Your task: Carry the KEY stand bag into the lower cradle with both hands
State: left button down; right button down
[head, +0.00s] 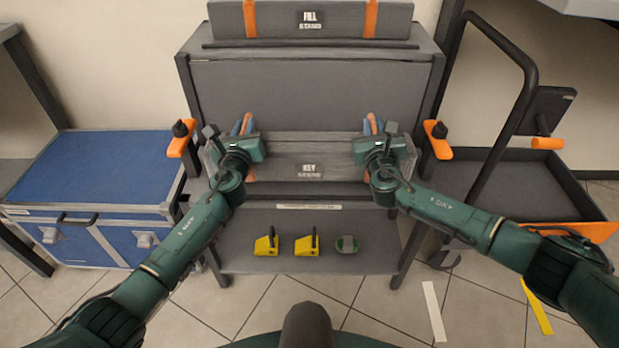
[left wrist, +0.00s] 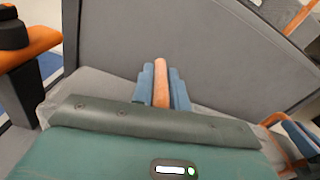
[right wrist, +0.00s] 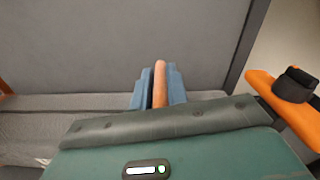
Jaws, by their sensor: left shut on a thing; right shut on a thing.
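The grey KEY stand bag (head: 310,158) lies level across the front of the grey rack, its white label facing me. My left gripper (head: 247,125) is shut on the bag's orange handle at its left end; in the left wrist view the handle (left wrist: 160,82) sits between blue finger pads. My right gripper (head: 372,125) is shut on the orange handle at the right end, also seen in the right wrist view (right wrist: 160,84). The lower cradle is at the bag's level, between two orange side latches; my grippers hide part of it. I cannot tell whether the bag rests on it.
The FILL stand bag (head: 340,18) lies on the rack's top. Orange latches with black knobs stand left (head: 182,138) and right (head: 437,138). Yellow items (head: 266,243) sit on the bottom shelf. A blue case (head: 95,175) is left, a cart (head: 530,185) right.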

pick_arm(q)
jog(key=shift+w+a+f+b, duration=0.1)
jog(key=shift+a+f+b, duration=0.15)
jog(key=shift+f+b, duration=0.2)
pick_arm(e)
jog(key=shift+d+f, duration=0.15)
jog(key=shift+f, duration=0.55)
pick_arm(q)
jog(key=c, duration=1.8)
grip_release()
pick_arm(e)
jog(key=c, duration=1.8)
grip_release()
pick_arm(q)
jog(key=o, duration=0.4)
jog(key=shift+d, duration=0.15)
pick_arm(e)
jog(key=o, duration=0.4)
jog(key=shift+r, duration=0.15)
pick_arm(q)
jog(key=shift+o, duration=0.2)
jog(key=shift+s, duration=0.2)
jog(key=s, duration=1.1)
jog(key=shift+s, duration=0.4)
pick_arm(e)
jog(key=s, duration=1.2)
jog(key=shift+a, duration=0.25)
